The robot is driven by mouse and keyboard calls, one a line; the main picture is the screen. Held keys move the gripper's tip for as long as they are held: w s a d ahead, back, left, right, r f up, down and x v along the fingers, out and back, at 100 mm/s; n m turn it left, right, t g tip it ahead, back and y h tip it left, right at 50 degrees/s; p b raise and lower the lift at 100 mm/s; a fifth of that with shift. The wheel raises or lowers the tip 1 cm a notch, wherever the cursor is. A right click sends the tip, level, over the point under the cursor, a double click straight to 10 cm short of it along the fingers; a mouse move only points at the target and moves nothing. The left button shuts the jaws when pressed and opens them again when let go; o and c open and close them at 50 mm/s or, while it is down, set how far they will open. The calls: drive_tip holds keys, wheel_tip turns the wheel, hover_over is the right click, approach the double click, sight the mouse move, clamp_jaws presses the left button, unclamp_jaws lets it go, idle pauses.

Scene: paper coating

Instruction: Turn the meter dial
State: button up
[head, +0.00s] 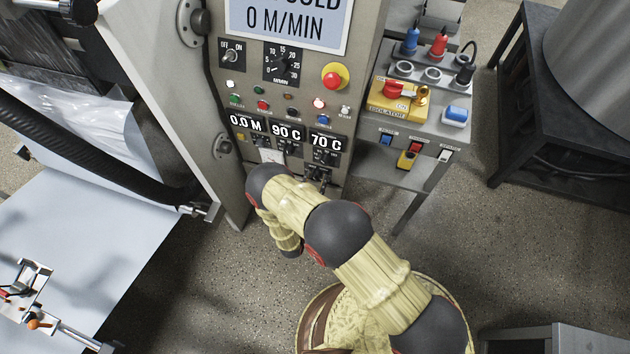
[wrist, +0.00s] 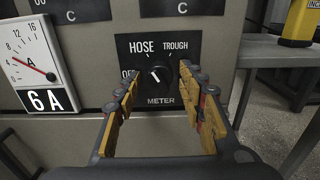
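The meter dial (wrist: 158,75) is a round black knob with a white pointer line, on a black plate marked METER, HOSE and TROUGH. A label at its left is partly covered by my left finger. The pointer tilts up and to the left. My gripper (wrist: 159,79) is open in the wrist view, with a yellow-padded finger on each side of the dial and gaps between. Its fingers appear nearer to the camera than the plate; contact is not visible. In the head view my arm reaches the lower front of the control cabinet, and the dial cannot be made out.
A gauge (wrist: 29,61) with a 6A readout is left of the dial plate. The cabinet (head: 357,50) carries switches, buttons and displays reading 0.0 M, 90 C and 70 C. A side table (head: 425,177) with an isolator switch (head: 396,91) stands to its right. Open floor lies below.

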drive_tip(key=c, duration=1)
drive_tip(key=shift+o, duration=0.2)
drive_tip(key=shift+m, duration=0.4)
drive_tip(key=m+b, duration=0.1)
drive_tip(key=m, duration=1)
drive_tip(key=o, duration=1.1)
drive_tip(key=shift+c, duration=0.2)
drive_tip(key=shift+o, duration=0.4)
drive_tip(key=shift+a, duration=0.1)
